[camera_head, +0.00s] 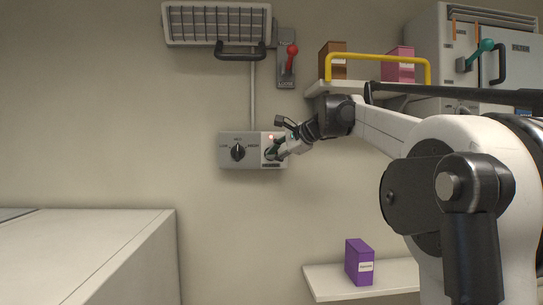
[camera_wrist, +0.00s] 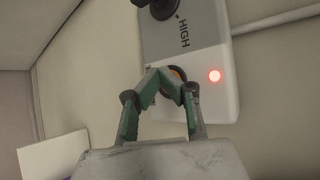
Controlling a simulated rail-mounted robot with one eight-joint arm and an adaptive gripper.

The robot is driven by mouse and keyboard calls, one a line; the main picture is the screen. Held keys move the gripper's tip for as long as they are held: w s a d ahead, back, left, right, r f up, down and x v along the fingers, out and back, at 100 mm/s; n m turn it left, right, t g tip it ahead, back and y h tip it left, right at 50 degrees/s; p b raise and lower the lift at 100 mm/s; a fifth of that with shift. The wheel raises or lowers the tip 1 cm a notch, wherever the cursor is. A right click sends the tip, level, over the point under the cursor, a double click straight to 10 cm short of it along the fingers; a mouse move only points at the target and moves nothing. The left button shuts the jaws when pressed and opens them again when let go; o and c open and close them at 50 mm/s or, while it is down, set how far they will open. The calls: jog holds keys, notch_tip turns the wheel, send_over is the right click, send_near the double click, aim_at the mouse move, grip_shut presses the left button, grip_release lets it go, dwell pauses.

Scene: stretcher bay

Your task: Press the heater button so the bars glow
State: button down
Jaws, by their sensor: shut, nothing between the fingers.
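The heater (camera_head: 215,22) hangs high on the wall, and its bars look pale grey with no glow. Below it a white control box (camera_head: 226,158) carries a black dial (camera_head: 238,152) marked with settings, "HIGH" being readable in the wrist view. A small red light (camera_wrist: 214,75) is lit on the box; it also shows in the head view (camera_head: 271,137). My gripper (camera_head: 271,153) is shut and empty, its fingertips (camera_wrist: 172,75) at the round button (camera_wrist: 177,73) on the box. The fingers hide most of the button, so I cannot tell whether it is pushed in.
A red-handled lever (camera_head: 292,56) sits on the wall beside the heater. A shelf at right with a yellow rail (camera_head: 378,58) holds boxes. A lower shelf (camera_head: 325,284) holds a purple box (camera_head: 358,263). A pale bed-like block (camera_head: 100,245) stands at lower left.

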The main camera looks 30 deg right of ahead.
jog(key=shift+s, duration=0.1)
jog(key=shift+s+a, duration=0.2)
jog(key=shift+s, duration=0.3)
jog(key=shift+s+a, duration=0.2)
jog(key=shift+s, duration=0.3)
jog(key=s, duration=0.1)
jog(key=s+a, duration=0.1)
jog(key=s, duration=0.1)
jog(key=s+a+b, duration=0.1)
jog(key=shift+s, duration=0.3)
dwell(0.5)
jog(key=s+a+f+n+g+b, duration=0.2)
jog(key=s+a+f+n+b, duration=0.4)
jog(key=a+f, duration=0.55)
jog(key=s+a+f+n+g+h+b, duration=0.1)
jog(key=s+a+f+n+b, duration=0.1)
jog(key=s+f, duration=0.7)
jog(key=s+a+f+n+g+h+b, duration=0.1)
jog(key=s+a+f+n, duration=0.3)
jog(key=s+f, duration=0.5)
jog(key=s+a+f+n+g+h+b, duration=0.1)
jog(key=s+a+f+n+b, duration=0.2)
jog(key=f, duration=2.1)
jog(key=s+n+b, duration=0.1)
jog(key=s+n, duration=0.2)
jog(key=s, duration=0.4)
jog(key=shift+h, duration=0.4)
